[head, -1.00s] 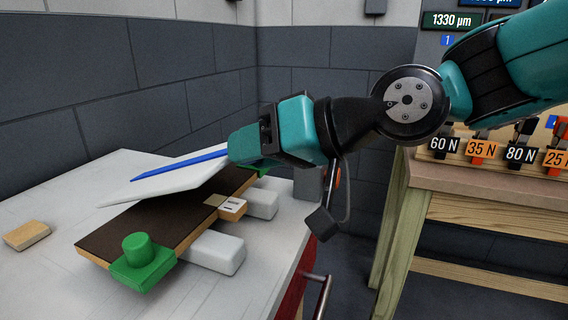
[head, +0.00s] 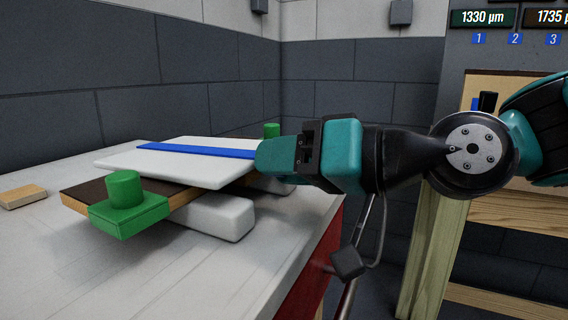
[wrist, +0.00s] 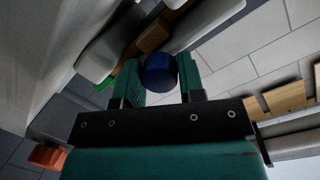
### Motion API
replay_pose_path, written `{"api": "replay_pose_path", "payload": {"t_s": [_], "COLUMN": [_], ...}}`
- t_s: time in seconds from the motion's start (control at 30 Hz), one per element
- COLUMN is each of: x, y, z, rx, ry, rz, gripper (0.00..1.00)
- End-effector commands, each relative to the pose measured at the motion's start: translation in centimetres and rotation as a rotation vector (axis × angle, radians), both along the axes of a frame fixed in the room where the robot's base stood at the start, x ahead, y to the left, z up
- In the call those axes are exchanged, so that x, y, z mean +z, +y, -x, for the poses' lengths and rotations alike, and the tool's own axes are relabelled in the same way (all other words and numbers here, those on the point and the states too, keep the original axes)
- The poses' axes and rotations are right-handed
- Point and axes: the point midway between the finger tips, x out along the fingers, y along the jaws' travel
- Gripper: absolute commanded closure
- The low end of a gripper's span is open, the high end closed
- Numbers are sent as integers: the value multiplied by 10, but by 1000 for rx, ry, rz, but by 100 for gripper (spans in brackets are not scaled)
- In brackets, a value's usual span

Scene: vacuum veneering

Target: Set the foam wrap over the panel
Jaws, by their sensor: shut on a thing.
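The foam wrap (head: 190,172) is a white slab with a blue strip along its top, in the head view. It lies nearly level over the dark brown panel (head: 84,194) and covers much of it. I cannot tell whether it touches the panel all along. My gripper (head: 262,158) is shut on the blue strip's right end. In the wrist view a round blue end (wrist: 160,72) shows between the fingers. The panel's near left end is bare, with a green corner piece (head: 130,220) and knob on it. A second green knob (head: 271,131) shows behind the wrap.
White support blocks (head: 215,217) stand under the panel on the pale worktop (head: 120,275). A small wooden block (head: 22,196) lies at the left. A grey block wall closes the back. A wooden bench (head: 500,255) stands at the right.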

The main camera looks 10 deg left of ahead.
Motion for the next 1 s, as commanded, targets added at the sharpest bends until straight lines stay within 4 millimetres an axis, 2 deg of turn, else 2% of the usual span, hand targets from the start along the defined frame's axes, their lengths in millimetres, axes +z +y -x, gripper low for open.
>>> {"api": "replay_pose_path", "payload": {"t_s": [0.03, 0.23, 0.27, 0.33, 0.83, 1.0], "x": [-10, -11, -11, -11, -5, -1], "y": [-1, -2, -2, -2, -2, -20], "z": [-1, -1, -1, -1, 0, 3], "rx": [-4, -4, -4, -3, -1, -7], "ry": [13, 15, 15, 15, 8, 7], "rz": [22, 24, 25, 22, 12, 11], "gripper": [100, 100, 57, 41, 39, 39]}}
